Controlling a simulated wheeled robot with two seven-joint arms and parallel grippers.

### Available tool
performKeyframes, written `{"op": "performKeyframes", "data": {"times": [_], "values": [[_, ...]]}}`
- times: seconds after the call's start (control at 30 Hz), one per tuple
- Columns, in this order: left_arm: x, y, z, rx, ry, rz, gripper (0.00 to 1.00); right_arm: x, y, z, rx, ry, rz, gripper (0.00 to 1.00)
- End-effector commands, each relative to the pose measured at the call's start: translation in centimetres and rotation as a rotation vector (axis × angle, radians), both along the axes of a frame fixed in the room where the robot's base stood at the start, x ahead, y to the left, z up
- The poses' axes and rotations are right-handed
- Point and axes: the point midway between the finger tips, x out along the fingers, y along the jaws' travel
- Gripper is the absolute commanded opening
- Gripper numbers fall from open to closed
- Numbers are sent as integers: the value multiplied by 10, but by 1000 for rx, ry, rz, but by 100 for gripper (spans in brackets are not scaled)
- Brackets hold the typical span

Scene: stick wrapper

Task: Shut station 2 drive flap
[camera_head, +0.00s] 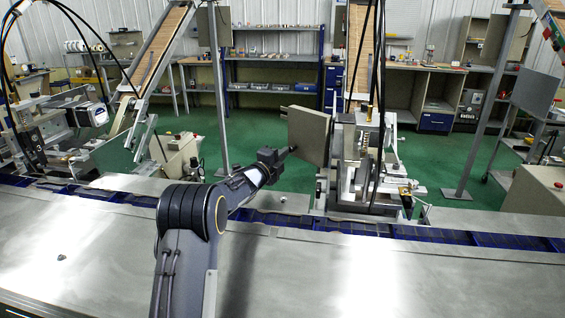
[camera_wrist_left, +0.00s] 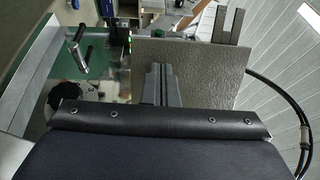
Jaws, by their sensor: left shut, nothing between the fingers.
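The station 2 drive flap appears to be the beige-grey panel (camera_head: 308,135) on the left side of the middle machine. In the left wrist view the panel's speckled face (camera_wrist_left: 205,70) fills the area behind the shut fingers (camera_wrist_left: 160,84). I cannot tell whether the tips touch it. My right gripper is not in view.
The middle machine (camera_head: 365,160) stands behind the blue conveyor channel (camera_head: 330,224). The steel table (camera_head: 330,275) in front is largely bare. Another machine (camera_head: 60,125) stands at the left. In the left wrist view a crank-like handle (camera_wrist_left: 77,48) and a black cable (camera_wrist_left: 285,105) flank the panel.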

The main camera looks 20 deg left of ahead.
Motion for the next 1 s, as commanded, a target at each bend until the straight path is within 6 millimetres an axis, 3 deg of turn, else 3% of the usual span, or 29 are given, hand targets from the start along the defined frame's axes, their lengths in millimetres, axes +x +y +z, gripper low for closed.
{"op": "performKeyframes", "data": {"times": [0.27, 0.6, 1.0], "values": [[38, 7, 1, 2, 0, 0, 0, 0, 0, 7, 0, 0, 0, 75], [84, 1, 4, 1, 2, -3, 0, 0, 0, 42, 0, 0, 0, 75], [108, -8, 1, 1, 0, -2, 0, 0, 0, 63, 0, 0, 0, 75]]}}
